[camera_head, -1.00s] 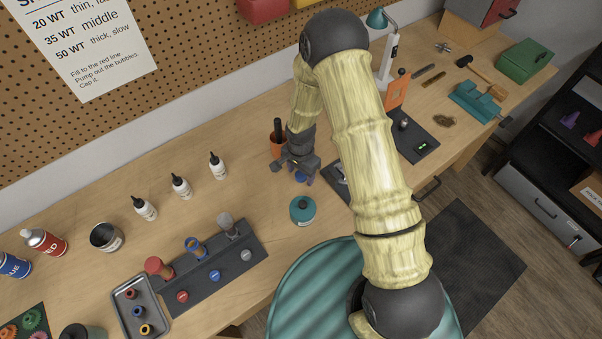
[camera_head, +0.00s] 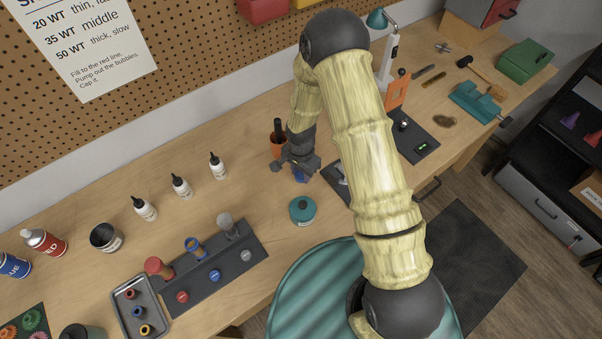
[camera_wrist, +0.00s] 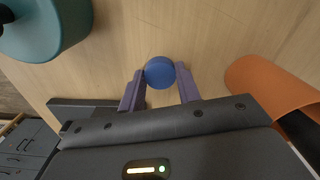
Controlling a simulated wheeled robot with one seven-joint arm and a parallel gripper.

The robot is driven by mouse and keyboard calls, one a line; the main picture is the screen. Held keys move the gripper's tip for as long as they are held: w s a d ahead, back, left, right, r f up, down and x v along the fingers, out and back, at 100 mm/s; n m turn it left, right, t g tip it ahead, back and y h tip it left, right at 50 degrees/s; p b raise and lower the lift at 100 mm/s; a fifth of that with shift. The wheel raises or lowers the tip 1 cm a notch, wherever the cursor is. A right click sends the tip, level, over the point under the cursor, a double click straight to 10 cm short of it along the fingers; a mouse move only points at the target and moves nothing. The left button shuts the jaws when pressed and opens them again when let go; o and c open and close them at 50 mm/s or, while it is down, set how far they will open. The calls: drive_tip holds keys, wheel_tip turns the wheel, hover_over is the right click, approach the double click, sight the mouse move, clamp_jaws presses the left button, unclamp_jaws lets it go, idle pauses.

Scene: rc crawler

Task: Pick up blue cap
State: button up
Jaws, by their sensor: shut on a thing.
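The blue cap (camera_wrist: 159,72) is round and sits between the two purple fingertips of my gripper (camera_wrist: 160,88) in the wrist view. My gripper is shut on it. In the head view my gripper (camera_head: 299,174) is over the bench, behind the teal round container, with a bit of blue at its fingertips. I cannot tell from these views whether the cap is clear of the bench top. Another blue disc (camera_head: 215,275) lies on the dark rack at the left front.
The teal container (camera_head: 302,210) stands close in front of my gripper. An orange cup (camera_head: 278,146) is right beside it. A dark rack (camera_head: 185,310), a metal tray (camera_head: 119,293) and several white bottles (camera_head: 181,187) stand to the left. The bench between is bare.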

sight(301, 175)
wheel_tip(301, 175, up, 10)
drive_tip(key=b, duration=0.2)
drive_tip(key=shift+b, duration=0.4)
idle(0.5)
